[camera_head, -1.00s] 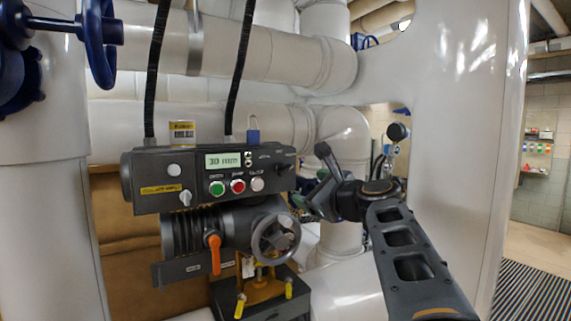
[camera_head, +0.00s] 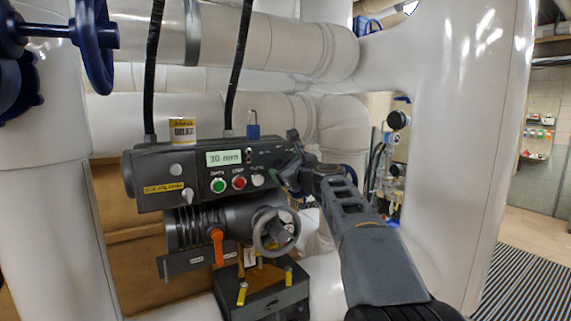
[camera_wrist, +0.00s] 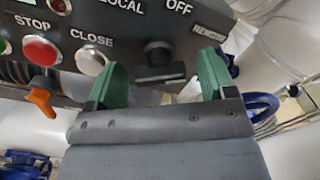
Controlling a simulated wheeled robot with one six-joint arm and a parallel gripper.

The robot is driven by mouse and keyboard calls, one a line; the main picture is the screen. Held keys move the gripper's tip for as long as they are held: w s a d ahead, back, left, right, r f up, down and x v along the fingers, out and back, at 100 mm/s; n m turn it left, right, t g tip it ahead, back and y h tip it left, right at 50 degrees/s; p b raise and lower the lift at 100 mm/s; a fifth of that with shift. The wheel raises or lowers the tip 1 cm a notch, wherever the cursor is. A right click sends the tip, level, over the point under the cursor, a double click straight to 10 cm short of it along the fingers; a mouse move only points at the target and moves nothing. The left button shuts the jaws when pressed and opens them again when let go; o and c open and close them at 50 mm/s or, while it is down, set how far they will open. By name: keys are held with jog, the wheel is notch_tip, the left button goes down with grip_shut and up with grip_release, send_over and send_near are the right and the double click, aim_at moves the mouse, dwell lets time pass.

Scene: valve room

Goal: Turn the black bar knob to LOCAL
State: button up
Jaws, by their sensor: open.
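The black bar knob (camera_wrist: 160,72) is on the dark control panel (camera_wrist: 120,42). In the wrist view its bar lies nearly level, with LOCAL printed to its upper left, OFF to its upper right and REMOTE at the right. Which end of the bar is the pointer is unclear. My gripper (camera_wrist: 163,64) is open, with one green finger on each side of the knob. A gap shows between each finger and the bar. In the head view my gripper (camera_head: 289,173) is at the panel's right end and hides the knob.
Green, red and white push buttons (camera_head: 238,182) sit left of my gripper. A small display (camera_head: 223,158) reads 30 mm. Below are a handwheel (camera_head: 276,231) and an orange lever (camera_head: 217,246). White pipes surround the unit.

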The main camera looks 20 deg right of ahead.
jog(key=shift+w, duration=0.15)
jog(key=shift+c, duration=0.4)
jog(key=c, duration=0.9)
jog(key=shift+o, duration=0.2)
